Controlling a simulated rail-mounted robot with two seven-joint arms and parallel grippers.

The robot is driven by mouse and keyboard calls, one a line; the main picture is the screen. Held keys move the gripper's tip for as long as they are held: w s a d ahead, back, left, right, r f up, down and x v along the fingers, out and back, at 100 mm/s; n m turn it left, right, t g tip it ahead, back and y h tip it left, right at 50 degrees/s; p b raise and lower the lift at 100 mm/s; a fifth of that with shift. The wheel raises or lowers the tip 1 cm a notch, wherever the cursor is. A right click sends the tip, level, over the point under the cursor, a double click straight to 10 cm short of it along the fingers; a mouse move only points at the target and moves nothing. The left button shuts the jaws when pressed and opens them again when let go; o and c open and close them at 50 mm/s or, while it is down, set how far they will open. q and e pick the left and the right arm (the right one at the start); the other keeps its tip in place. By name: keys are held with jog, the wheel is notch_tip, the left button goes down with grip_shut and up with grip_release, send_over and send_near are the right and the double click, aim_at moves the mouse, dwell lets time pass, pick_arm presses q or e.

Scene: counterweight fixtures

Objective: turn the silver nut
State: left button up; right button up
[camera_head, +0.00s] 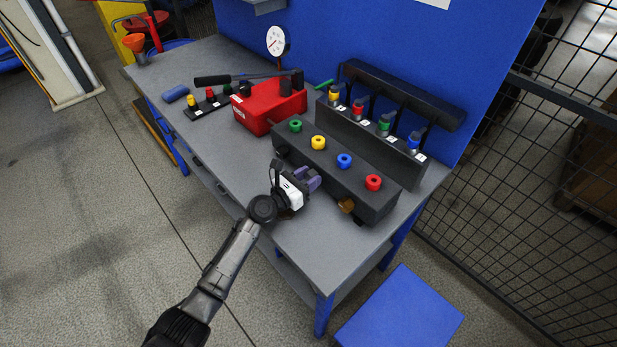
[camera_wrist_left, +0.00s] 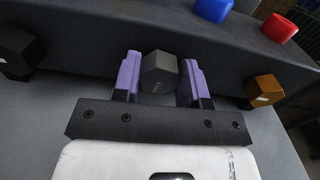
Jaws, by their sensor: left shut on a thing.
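The silver nut (camera_wrist_left: 159,74) is a grey hexagonal piece on the front face of the dark fixture block (camera_head: 337,173). It shows in the left wrist view between the two purple fingers. My left gripper (camera_head: 309,179) is at the front of the block, shut on the nut with one finger on each side. In the head view the gripper hides the nut. A brass nut (camera_head: 346,205) sits to the right on the same face, and it also shows in the left wrist view (camera_wrist_left: 264,90). A black nut (camera_wrist_left: 18,50) is to the left. My right gripper is not in view.
Green, yellow, blue and red (camera_head: 373,182) knobs top the block. Behind it stands a black rack (camera_head: 372,138) with coloured pieces. A red box (camera_head: 268,107) with a gauge (camera_head: 277,41) is at back left. The tabletop's front left (camera_head: 225,150) is clear.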

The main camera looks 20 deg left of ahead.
pick_arm(q)
jog(key=m, duration=0.3)
jog(key=shift+b, duration=0.3)
jog(key=m+b, duration=0.1)
jog(key=m, duration=0.4)
jog(key=shift+d+f, duration=0.1)
jog(key=m+b, duration=0.1)
jog(key=m, duration=0.3)
jog(key=shift+s+f+b, duration=0.1)
jog(key=shift+b, duration=0.2)
jog(key=m, duration=0.3)
jog(key=shift+b, duration=0.4)
jog(key=shift+m, duration=0.7)
jog(key=o, duration=0.9)
